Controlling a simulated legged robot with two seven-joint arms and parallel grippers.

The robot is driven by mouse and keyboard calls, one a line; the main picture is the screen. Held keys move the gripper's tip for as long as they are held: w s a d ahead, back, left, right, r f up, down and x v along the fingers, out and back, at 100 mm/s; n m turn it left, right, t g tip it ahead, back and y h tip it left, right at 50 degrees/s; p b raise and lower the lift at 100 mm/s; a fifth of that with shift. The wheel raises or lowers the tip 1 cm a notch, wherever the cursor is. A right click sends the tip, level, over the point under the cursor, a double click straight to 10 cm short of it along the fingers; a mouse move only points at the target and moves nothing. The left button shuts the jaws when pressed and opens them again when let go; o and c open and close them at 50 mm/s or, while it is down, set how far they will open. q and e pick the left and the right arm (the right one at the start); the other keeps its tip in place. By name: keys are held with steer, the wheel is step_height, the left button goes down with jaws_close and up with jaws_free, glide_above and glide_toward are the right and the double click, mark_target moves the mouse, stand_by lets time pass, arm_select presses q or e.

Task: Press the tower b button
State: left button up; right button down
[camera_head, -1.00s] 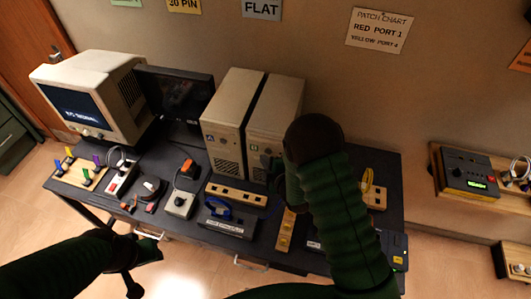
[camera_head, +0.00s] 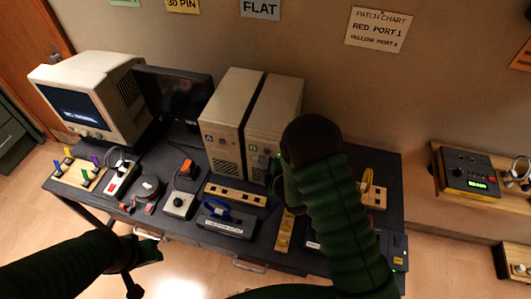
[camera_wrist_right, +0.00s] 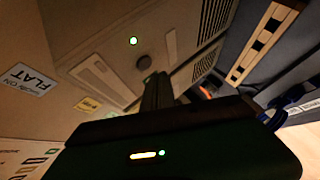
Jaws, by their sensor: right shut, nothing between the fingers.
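Tower B (camera_head: 272,112) is the right one of two beige computer towers on the dark table. Tower A (camera_head: 222,132) stands on its left. My right gripper (camera_head: 273,166) is shut and empty at tower B's front, and my forearm hides part of that tower. In the right wrist view, the closed fingers (camera_wrist_right: 157,88) point at the beige front, close to a dark round button (camera_wrist_right: 143,62). Whether they touch it I cannot tell. A green light (camera_wrist_right: 133,41) glows beside the button. My left gripper (camera_head: 148,255) is at the lower left, away from the towers.
A beige monitor (camera_head: 92,95) with blurred screen text and a dark flat screen (camera_head: 178,93) stand left of the towers.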

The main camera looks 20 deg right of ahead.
steer(key=s+a, duration=0.2)
steer(key=s, duration=0.1)
steer(key=s+a, duration=0.1)
steer(key=s, duration=0.1)
steer(key=shift+a+b, duration=0.15)
steer(key=shift+b, duration=0.2)
steer(key=c, duration=2.2)
jaws_free()
